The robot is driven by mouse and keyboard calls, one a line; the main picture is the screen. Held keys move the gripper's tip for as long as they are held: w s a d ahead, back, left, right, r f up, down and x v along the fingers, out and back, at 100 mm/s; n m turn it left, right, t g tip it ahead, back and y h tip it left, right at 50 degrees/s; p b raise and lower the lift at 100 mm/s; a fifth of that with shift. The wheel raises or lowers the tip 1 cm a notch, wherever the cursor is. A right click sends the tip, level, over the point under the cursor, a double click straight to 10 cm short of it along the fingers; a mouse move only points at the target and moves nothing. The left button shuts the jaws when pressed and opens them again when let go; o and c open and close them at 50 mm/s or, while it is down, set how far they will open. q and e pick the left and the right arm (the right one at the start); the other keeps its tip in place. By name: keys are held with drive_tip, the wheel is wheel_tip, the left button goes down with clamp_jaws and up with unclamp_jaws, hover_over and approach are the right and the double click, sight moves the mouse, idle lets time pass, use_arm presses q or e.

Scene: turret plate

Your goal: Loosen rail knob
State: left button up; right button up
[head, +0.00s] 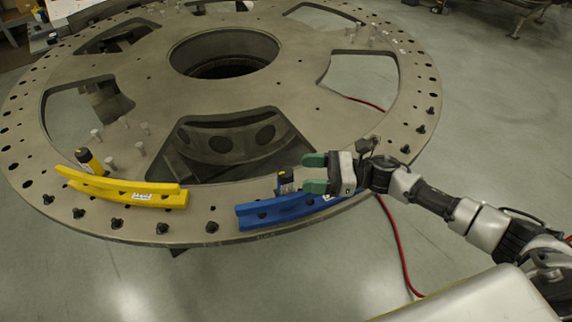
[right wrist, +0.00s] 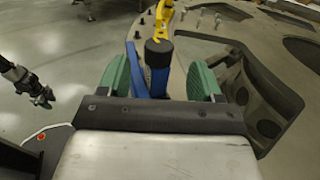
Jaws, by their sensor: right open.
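A blue rail (head: 275,211) lies on the front rim of the large round turret plate (head: 300,100). A dark upright knob (head: 285,183) stands at its inner side, and its round black top (right wrist: 158,50) shows in the right wrist view. My right gripper (head: 312,173) is open, with green fingers pointing left toward this knob. In the right wrist view the knob is ahead, lined up between the fingers (right wrist: 158,80), apart from both. A dark jointed arm end, apparently my left gripper (right wrist: 40,96), is at the left of that view; its jaws are unclear.
A yellow rail (head: 125,190) with a black and yellow knob (head: 90,160) lies at the plate's left front. The plate has large cut-outs, several posts and dark bolts on its rim. A red cable (head: 392,230) runs over the open grey floor.

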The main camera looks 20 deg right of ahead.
sight(286, 171)
drive_tip(key=x, duration=0.2)
drive_tip(key=p+x, duration=0.1)
drive_tip(key=x, duration=0.1)
drive_tip(key=shift+a+r+p, duration=0.2)
drive_tip(key=shift+a+p, duration=0.1)
use_arm(q)
drive_tip(key=shift+s+r, duration=0.25)
drive_tip(key=shift+r, duration=0.4)
drive_tip(key=shift+s+r, duration=0.2)
drive_tip(key=shift+r, duration=0.45)
use_arm(e)
drive_tip(key=shift+w+a+f, duration=0.15)
drive_tip(key=shift+w+a, duration=0.15)
drive_tip(key=shift+a, duration=0.35)
drive_tip(key=shift+c, duration=0.4)
